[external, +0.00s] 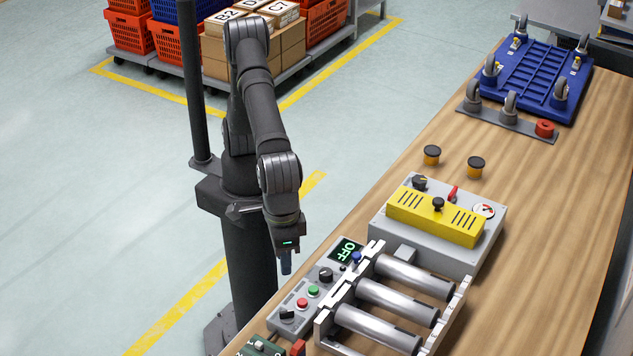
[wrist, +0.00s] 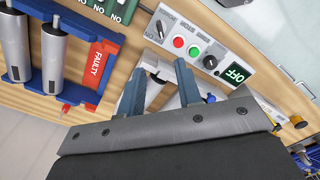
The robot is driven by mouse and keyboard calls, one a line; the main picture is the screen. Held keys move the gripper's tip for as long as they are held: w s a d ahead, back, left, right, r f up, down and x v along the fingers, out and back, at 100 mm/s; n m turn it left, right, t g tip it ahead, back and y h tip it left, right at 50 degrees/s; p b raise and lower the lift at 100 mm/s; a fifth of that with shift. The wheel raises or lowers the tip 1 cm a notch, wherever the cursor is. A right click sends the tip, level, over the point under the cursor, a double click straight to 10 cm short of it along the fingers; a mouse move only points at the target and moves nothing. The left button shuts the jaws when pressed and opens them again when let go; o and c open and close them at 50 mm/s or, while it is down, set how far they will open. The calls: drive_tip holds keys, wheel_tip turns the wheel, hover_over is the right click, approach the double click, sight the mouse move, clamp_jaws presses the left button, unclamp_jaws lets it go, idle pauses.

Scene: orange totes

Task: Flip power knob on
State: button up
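The grey control panel (external: 280,303) stands at the table's left edge, beside the roller conveyor. It has a black knob (external: 287,315) at its near end, a second black knob (external: 325,275) near the display, and red and green buttons between them. The display (external: 347,250) reads OFF in green. The wrist view shows the near-end knob (wrist: 160,29), the second knob (wrist: 210,62) and the display (wrist: 235,74); the small labels are hard to read. My gripper (external: 286,268) hangs above and left of the panel, touching nothing. Its fingers (wrist: 159,72) are apart and empty.
The conveyor's metal rollers (external: 388,302) lie right of the panel. A grey box with a yellow cover (external: 436,217) stands behind. A red FAULTY tag (wrist: 97,65) lies by blue-framed rollers in the wrist view. A blue dolly (external: 535,75) is at the far end.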

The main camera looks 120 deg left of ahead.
sight(287, 311)
wheel_tip(287, 311, down, 16)
drive_tip(key=shift+f, duration=0.2)
clamp_jaws()
